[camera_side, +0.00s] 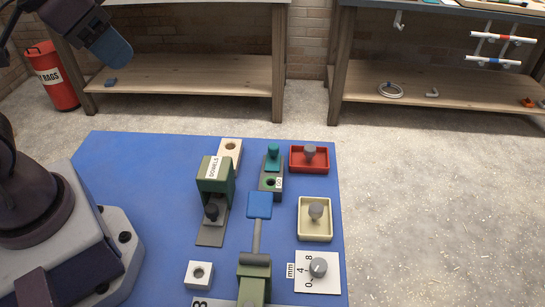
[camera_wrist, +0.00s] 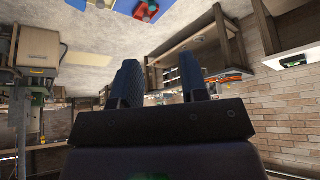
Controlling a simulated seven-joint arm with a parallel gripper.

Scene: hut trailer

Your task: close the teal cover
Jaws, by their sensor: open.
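A round dark hole (camera_side: 270,183) shows uncovered on the block's front part, beside a small white label. My gripper (camera_side: 113,50) is raised at the upper left of the side view, far from the cover. In the wrist view its two dark blue fingers (camera_wrist: 160,78) stand apart with nothing between them.
The table's left-middle is clear.

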